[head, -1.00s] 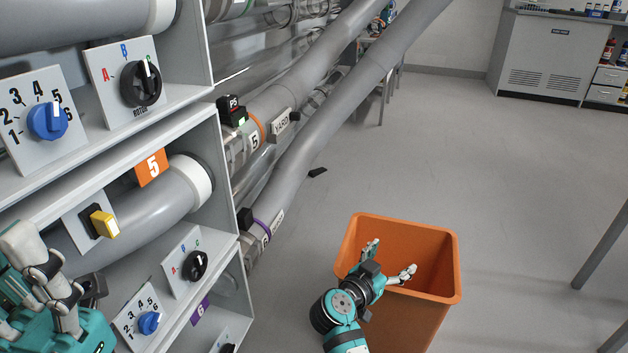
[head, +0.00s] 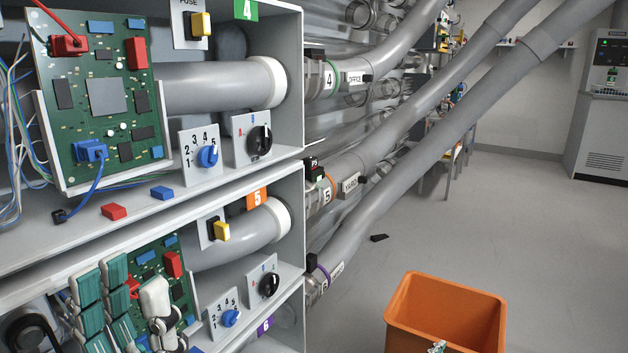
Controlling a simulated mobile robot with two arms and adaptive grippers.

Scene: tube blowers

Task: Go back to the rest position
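My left gripper (head: 136,292) shows at the bottom left, with teal and white fingers pointing up in front of the compartment marked 5. Its fingers stand apart and I see nothing held between them. They hide part of a green circuit board (head: 174,258) behind. Only a small tip of my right gripper (head: 437,347) shows at the bottom edge, against the orange bin (head: 445,290). The rest of it is out of view, so its opening cannot be read.
The grey blower cabinet (head: 304,80) fills the left side. A loose red piece (head: 114,211) and a blue piece (head: 162,193) lie on its shelf. Slanting grey pipes (head: 440,120) leave it to the right.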

